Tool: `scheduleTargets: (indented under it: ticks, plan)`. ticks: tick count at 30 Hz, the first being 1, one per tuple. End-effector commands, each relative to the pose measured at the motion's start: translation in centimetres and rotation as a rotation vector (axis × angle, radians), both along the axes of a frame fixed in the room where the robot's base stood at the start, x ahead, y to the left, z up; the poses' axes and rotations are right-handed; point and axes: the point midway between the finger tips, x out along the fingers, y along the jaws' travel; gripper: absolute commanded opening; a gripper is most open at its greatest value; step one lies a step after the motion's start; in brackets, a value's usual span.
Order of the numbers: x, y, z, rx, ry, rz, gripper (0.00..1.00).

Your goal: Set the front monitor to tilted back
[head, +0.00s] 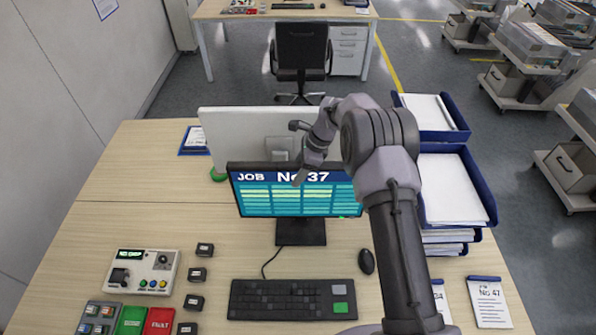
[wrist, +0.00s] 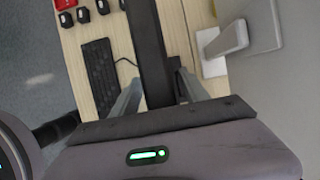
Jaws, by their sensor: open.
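The front monitor (head: 265,205) stands on a dark foot on the desk, its screen reading "JOB No 37". Its screen faces me and looks close to upright; the exact tilt is hard to tell. My gripper (head: 302,172) is at the monitor's top edge, partly hidden by my arm. In the wrist view, the monitor shows edge-on as a dark bar (wrist: 148,45). The open fingers of my gripper (wrist: 160,85) are on either side of this bar. Whether a finger touches it is not clear.
A second monitor (head: 230,125) stands close behind, its pale back towards me; its stand (wrist: 222,40) shows in the wrist view. A keyboard (head: 290,300) and mouse (head: 366,262) lie in front. Blue paper trays (head: 480,215) stand at right, a control box (head: 145,272) at left.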

Motion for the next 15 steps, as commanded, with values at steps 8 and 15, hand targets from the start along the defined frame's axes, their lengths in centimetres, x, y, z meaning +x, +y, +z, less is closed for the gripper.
scheduleTargets:
  ticks: [8, 15]
  plan:
    - [0.01, -0.01, 0.05, 0.0, 0.0, 0.0, 0.17]
    - [0.01, -0.02, 0.07, 0.0, 0.0, 0.0, 0.0]
